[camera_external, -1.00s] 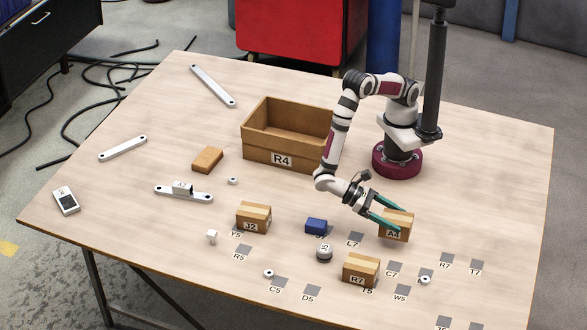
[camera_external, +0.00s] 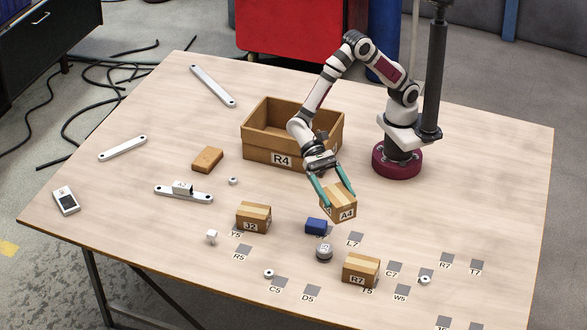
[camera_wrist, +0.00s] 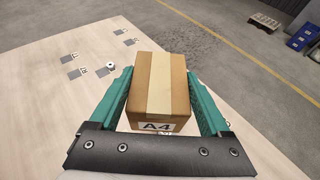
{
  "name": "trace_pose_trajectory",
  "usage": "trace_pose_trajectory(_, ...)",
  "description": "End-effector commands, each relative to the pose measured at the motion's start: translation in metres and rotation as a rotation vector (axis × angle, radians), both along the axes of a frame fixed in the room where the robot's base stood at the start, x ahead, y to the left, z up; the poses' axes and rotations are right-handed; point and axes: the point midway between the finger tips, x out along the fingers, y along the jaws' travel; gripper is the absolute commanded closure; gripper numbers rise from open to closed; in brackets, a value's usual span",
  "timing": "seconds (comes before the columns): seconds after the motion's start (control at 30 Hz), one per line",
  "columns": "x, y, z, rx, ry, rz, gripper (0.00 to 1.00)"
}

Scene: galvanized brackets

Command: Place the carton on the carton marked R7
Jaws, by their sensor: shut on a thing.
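My gripper (camera_external: 333,190) is shut on the carton marked A4 (camera_external: 338,203), its green fingers on two opposite sides. The A4 carton is tilted and appears held above the table, near the blue block. In the wrist view the A4 carton (camera_wrist: 157,86) fills the space between the fingers (camera_wrist: 158,100), its tape strip and label showing. The carton marked R7 (camera_external: 360,270) stands on the table in front and to the right of the held carton, with nothing on top. A carton marked J2 (camera_external: 253,217) stands to the left.
The open box marked R4 (camera_external: 282,158) stands behind my gripper. A blue block (camera_external: 316,227) and a round grey-white weight (camera_external: 324,252) sit between the J2 and R7 cartons. Marked grey squares such as L7 (camera_external: 355,238) lie flat on the table. The table's right side is largely clear.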

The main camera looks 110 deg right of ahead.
Motion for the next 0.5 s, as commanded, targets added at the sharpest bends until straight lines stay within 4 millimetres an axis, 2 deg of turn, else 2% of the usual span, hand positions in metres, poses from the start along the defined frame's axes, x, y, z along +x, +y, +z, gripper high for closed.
trace_pose_trajectory(0.1,0.006,0.013,-0.002,0.0,0.002,-0.061,0.89)
trace_pose_trajectory(0.33,-0.015,0.08,-0.045,-0.002,0.004,-0.06,0.89)
trace_pose_trajectory(0.5,-0.023,0.109,-0.062,0.001,0.002,-0.064,0.89)
